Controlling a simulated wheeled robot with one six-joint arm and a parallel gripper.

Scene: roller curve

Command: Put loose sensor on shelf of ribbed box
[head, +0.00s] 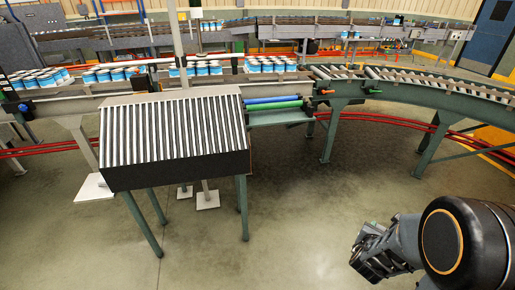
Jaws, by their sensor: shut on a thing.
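The ribbed box (175,131) stands left of centre on green legs, with a sloping top of light and dark ribs and a black front panel. A narrow green shelf (277,118) juts from its right side, with a blue and a green roller along its back. My gripper (366,256) is at the lower right, low over the floor, well apart from the box and shelf. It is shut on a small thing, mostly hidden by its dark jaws. I cannot make out whether this is the loose sensor.
A roller conveyor (420,84) curves away to the right behind the shelf, with small orange and green-tipped fittings on its near edge. Trays of blue and white cans (200,69) stand on the line behind the box. The floor (285,215) between gripper and box is clear.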

